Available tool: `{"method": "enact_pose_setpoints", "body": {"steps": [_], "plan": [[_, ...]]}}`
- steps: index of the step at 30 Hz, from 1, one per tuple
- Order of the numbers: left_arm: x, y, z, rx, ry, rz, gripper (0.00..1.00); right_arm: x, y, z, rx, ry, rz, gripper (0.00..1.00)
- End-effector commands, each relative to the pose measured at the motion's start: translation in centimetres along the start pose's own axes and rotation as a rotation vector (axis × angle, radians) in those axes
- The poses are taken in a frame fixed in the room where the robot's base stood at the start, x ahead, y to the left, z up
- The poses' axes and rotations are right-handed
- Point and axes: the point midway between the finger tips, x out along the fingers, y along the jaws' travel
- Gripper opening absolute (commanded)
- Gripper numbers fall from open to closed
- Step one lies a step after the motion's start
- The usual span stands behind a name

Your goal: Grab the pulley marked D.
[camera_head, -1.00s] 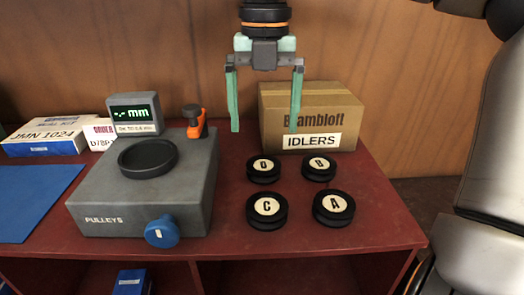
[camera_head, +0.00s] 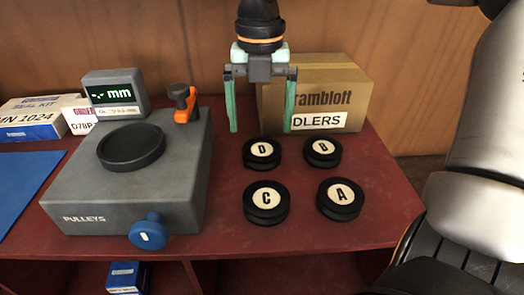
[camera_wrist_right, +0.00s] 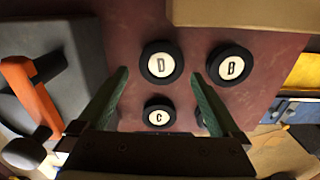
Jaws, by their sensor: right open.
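The pulley marked D (camera_head: 262,153) is a black disc with a white label, lying flat on the red table at the back left of a group of pulleys. It also shows in the right wrist view (camera_wrist_right: 162,63), ahead of and between the fingers. My right gripper (camera_head: 260,130) is open and empty, pointing down above and slightly behind pulley D, not touching it. Pulley B (camera_head: 322,152) is to its right, pulley C (camera_head: 266,201) in front, and pulley A (camera_head: 340,198) at front right. My left gripper is not in view.
A cardboard IDLERS box (camera_head: 345,90) stands close behind the pulleys. A grey measuring station (camera_head: 110,185) with a round dish, blue knob and orange-handled lever stands to the left. The red table (camera_head: 300,235) is clear in front of the pulleys.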

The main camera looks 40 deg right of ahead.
Motion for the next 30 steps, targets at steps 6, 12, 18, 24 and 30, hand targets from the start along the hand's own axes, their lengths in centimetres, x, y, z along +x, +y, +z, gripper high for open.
{"method": "enact_pose_setpoints", "body": {"steps": [6,12,18,24,30], "plan": [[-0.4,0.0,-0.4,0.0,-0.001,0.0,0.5,2.5,-0.3,-0.2,-0.001,0.007,-0.002,1.0],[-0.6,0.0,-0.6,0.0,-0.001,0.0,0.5,5.0,-0.3,-0.2,0.001,0.003,-0.001,1.0],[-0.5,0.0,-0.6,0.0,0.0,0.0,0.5,5.3,-0.3,-0.2,0.002,0.0,0.0,1.0],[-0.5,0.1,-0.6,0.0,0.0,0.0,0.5,5.3,-0.3,-0.2,0.002,0.0,0.0,0.85],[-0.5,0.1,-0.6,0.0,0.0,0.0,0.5,5.3,-0.3,-0.2,0.002,0.0,0.0,0.63]]}}
